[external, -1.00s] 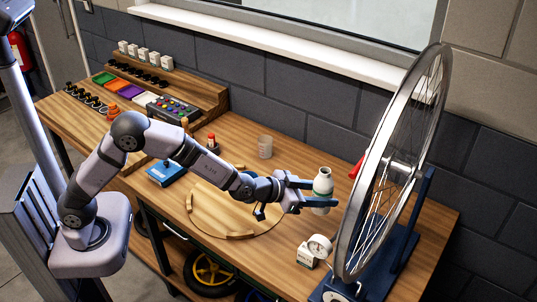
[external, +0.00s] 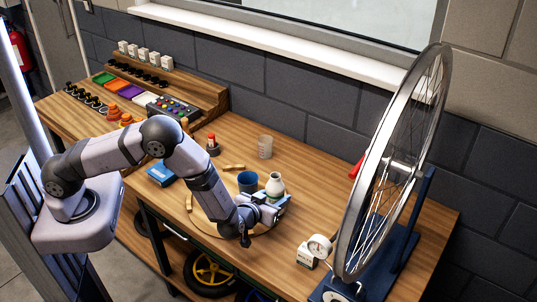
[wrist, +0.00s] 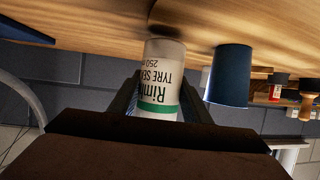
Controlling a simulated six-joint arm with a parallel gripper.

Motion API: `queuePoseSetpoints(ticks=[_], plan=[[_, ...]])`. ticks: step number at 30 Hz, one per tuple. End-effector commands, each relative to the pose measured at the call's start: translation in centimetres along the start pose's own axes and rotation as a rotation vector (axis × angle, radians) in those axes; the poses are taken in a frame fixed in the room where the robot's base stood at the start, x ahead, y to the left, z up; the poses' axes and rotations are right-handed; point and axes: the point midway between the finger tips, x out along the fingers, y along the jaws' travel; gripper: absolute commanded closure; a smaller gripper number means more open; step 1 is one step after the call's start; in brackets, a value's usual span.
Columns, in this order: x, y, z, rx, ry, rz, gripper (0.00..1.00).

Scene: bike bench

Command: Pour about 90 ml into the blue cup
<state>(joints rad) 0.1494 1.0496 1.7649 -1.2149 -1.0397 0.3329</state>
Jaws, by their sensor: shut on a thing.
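My gripper (external: 270,202) is shut on a white bottle (external: 275,185) with a green band. The bottle looks roughly upright. Its label, partly readable as tyre sealant, 250 ml, faces me in the wrist view (wrist: 158,72), between the two dark fingers. The blue cup (external: 248,181) stands upright on the bench, just left of the bottle in the external view. In the wrist view, which looks upside down, the cup (wrist: 230,76) is to the right of the bottle, apart from it. The cup's inside is not clear, so I cannot tell its contents.
A bike wheel (external: 345,240) in a blue stand is at the right, with a gauge (external: 319,246) in front. A clear beaker (external: 265,147) stands behind the cup. A red-topped item (external: 213,144) and blue box (external: 162,174) are to the left. Bench between beaker and wheel is clear.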

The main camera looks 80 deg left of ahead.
Motion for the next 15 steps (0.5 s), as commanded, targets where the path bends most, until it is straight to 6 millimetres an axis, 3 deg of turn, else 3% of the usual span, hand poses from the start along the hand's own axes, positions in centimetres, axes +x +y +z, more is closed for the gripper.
queuePoseSetpoints(ticks=[15], plan=[[-0.23, -0.94, 0.18, -0.017, 0.000, -0.025, 0.84]])
